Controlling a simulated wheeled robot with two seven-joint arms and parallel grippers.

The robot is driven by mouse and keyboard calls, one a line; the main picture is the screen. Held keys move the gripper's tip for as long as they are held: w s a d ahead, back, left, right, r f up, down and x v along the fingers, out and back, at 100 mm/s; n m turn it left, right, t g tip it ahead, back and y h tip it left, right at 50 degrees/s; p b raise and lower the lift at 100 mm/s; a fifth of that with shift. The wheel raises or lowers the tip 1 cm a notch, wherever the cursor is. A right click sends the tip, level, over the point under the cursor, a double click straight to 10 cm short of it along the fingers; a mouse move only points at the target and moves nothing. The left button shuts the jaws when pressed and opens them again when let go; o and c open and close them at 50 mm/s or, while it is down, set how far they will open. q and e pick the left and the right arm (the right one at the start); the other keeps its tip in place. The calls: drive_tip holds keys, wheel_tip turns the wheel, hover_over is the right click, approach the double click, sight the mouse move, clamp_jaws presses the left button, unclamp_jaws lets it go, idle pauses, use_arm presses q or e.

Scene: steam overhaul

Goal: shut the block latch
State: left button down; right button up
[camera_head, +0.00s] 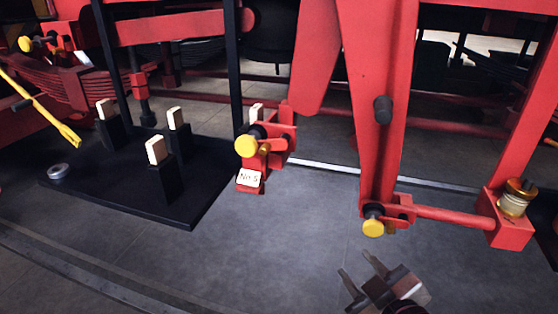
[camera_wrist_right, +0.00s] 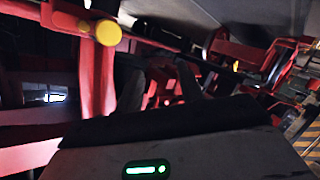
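No part is clearly marked as the block latch. A red block (camera_head: 279,137) with a yellow knob (camera_head: 246,146) hangs at centre, with a white "No 5" tag (camera_head: 250,179) below it. A second yellow knob (camera_head: 373,228) sits at the foot of a red hanging lever (camera_head: 388,120); a yellow knob (camera_wrist_right: 108,33) also shows at upper left in the right wrist view. My right gripper (camera_head: 355,263) is just below the second knob in the head view, apart from it, fingers spread and empty. Its dark fingers (camera_wrist_right: 161,88) also show apart in the wrist view. My left gripper is out of view.
A red rod (camera_head: 450,218) runs right to a red block with a brass cup (camera_head: 515,198). A black base plate (camera_head: 150,198) at left bears several posts with pale tops. A yellow bar (camera_head: 40,107) slants at far left. Grey floor is clear at lower centre.

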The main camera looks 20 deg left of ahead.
drive_tip(key=w+a+r+n+y+b, duration=0.25)
drive_tip(key=a+r+n, duration=0.25)
drive_tip(key=r+n, duration=0.3)
drive_tip(key=n+y+b, duration=0.1)
drive_tip(key=n+y, duration=0.1)
drive_tip(key=n, duration=0.5)
approach(269, 150)
drive_tip(key=x, duration=0.9)
drive_tip(key=shift+w+a, duration=0.2)
